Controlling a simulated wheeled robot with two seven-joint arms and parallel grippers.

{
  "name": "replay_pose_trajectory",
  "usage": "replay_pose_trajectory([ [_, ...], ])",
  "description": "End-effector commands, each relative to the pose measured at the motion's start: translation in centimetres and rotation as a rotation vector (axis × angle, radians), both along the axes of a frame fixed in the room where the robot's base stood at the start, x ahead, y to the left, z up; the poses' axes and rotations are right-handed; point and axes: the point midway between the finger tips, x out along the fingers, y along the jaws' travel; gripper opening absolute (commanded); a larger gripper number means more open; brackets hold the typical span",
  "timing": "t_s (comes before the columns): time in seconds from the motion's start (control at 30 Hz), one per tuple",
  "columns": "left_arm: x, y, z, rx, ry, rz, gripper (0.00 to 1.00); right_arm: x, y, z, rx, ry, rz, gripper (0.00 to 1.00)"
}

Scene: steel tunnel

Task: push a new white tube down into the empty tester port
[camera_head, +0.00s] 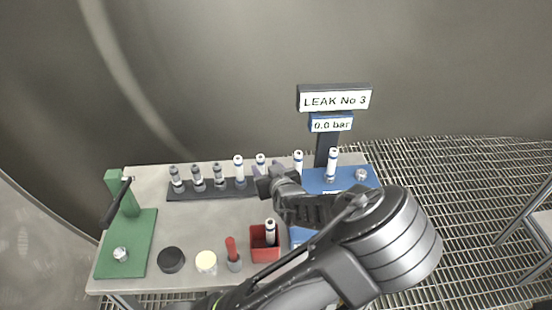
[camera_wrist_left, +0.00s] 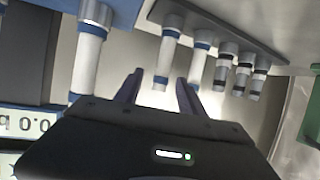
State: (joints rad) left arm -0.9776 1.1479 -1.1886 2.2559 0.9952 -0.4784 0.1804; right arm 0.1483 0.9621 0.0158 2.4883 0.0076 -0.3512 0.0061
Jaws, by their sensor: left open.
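My left gripper (camera_head: 262,179) is open at the right end of the dark tube rack (camera_head: 208,191). A white tube with blue bands (camera_head: 260,160) stands there. In the left wrist view this tube (camera_wrist_left: 166,58) lies between the lines of the open fingers (camera_wrist_left: 160,92), and nothing is clamped.
A sign reading LEAK No 3 (camera_head: 335,99) and a 0.0 bar display (camera_head: 331,123) stand behind the tester. A red box (camera_head: 257,250) holds a grey-and-black tube. A red-handled tool (camera_head: 231,250), pale disc (camera_head: 206,262), black disc (camera_head: 171,260) and green fixture (camera_head: 131,240) stand left.

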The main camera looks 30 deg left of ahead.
Motion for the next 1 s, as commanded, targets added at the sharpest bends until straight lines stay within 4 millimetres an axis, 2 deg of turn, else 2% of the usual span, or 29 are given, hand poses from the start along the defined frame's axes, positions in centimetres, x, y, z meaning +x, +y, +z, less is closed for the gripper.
replay_pose_trajectory([
  [0.33, -0.4, 0.4, 0.0, 0.007, 0.007, 0.008, 0.47, -0.2, 0.0, 0.0, 0.000, 0.001, 0.001, 0.46],
  [0.6, 1.0, 2.1, -0.9, 0.007, 0.007, 0.009, 0.47, -0.2, 0.0, 0.1, 0.000, 0.001, 0.001, 0.46],
  [1.0, 1.4, 2.6, -1.1, 0.007, 0.007, 0.009, 0.47, -0.2, 0.0, 0.3, 0.000, 0.001, 0.000, 0.46],
])
